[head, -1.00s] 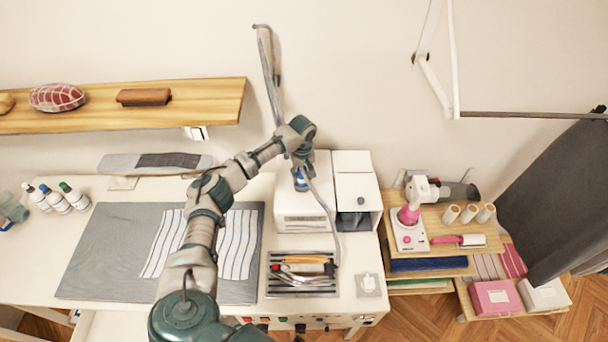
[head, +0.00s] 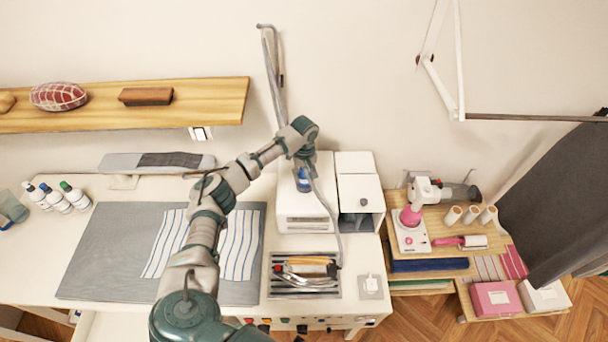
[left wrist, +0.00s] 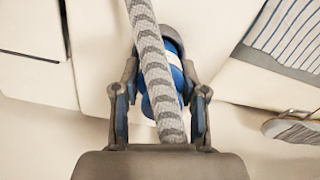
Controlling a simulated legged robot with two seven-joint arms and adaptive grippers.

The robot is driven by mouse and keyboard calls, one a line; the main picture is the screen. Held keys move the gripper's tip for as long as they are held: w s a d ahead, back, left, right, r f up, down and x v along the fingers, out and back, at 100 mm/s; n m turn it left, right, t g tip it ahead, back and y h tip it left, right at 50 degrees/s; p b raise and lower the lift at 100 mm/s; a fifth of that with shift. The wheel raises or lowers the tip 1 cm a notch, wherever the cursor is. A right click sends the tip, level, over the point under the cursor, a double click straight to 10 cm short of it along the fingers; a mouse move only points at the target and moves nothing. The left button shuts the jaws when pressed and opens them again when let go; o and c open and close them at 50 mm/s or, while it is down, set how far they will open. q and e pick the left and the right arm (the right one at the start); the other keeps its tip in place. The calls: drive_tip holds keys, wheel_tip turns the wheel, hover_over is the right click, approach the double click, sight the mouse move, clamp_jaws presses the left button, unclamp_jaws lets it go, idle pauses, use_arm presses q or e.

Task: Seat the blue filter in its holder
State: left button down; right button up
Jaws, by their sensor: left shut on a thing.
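The blue filter (head: 303,182) is a small blue and white cylinder at the white steam station (head: 304,214) in the head view. My left gripper (head: 301,166) is above the station and shut on the filter. In the left wrist view the filter (left wrist: 173,72) is between the two fingers of my left gripper (left wrist: 160,105), and a grey braided hose (left wrist: 153,65) crosses in front and hides part of it. I cannot make out the holder, nor whether the filter touches it. My right gripper does not show.
The hose runs down the station's right side to the iron (head: 302,268) on a striped rest (head: 304,290). An open-fronted white unit (head: 358,187) stands right of the station. A grey mat (head: 110,250) with striped cloth lies left. Bottles (head: 60,200) stand at far left.

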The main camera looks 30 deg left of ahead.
use_arm(q)
drive_tip(key=shift+d+f, duration=0.1)
drive_tip(key=shift+f, duration=0.45)
drive_tip(key=c, duration=0.9)
unclamp_jaws()
drive_tip(key=shift+r, duration=5.5)
